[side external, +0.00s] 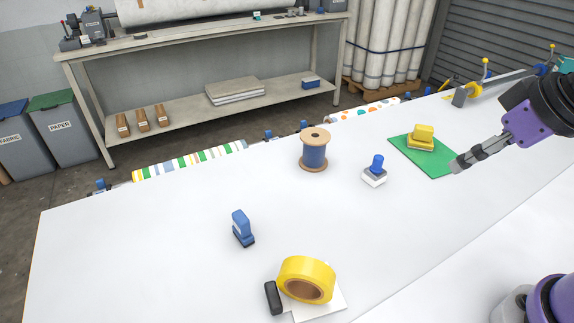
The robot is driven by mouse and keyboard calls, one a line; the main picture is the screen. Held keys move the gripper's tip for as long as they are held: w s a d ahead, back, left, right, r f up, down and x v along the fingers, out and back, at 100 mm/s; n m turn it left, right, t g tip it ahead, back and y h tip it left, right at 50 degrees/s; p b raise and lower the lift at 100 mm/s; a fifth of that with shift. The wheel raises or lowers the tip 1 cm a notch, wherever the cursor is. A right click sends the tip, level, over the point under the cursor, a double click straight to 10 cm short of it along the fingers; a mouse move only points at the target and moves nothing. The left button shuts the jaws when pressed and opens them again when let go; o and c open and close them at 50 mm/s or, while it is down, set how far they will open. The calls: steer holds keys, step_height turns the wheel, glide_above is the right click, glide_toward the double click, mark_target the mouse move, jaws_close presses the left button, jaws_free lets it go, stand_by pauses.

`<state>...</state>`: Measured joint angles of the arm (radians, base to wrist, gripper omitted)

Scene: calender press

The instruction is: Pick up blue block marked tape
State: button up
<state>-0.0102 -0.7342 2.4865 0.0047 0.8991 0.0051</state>
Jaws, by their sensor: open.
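My gripper (458,164) is at the right, by the right edge of a green mat, far from the blue object. It is open, with nothing seen between its fingers. A roll of yellow tape (308,267) lies on a white sheet (332,305) at the front. A black object (273,298) touches or nearly touches the roll's left side.
A blue thread spool (314,155) and a blue-handled stamp (374,173) stand mid-table. A yellow block (421,139) sits on the green mat (436,159). Patterned rolls (190,160) line the far edge. The table's left part is clear.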

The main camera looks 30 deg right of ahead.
steer(key=w+a+r, duration=0.1)
steer(key=w+a, duration=0.4)
steer(key=w, duration=0.2)
steer(key=n+g, duration=0.1)
steer(key=n, duration=0.1)
glide_toward(242, 217)
step_height(242, 217, down, 2)
steer(key=w+d, duration=0.1)
steer(key=shift+y, duration=0.3)
steer(key=x, duration=0.5)
steer(key=shift+s+a, duration=0.1)
steer(key=x, duration=0.5)
steer(key=shift+w+a+f, duration=0.2)
steer(key=shift+a+f, duration=0.1)
jaws_close()
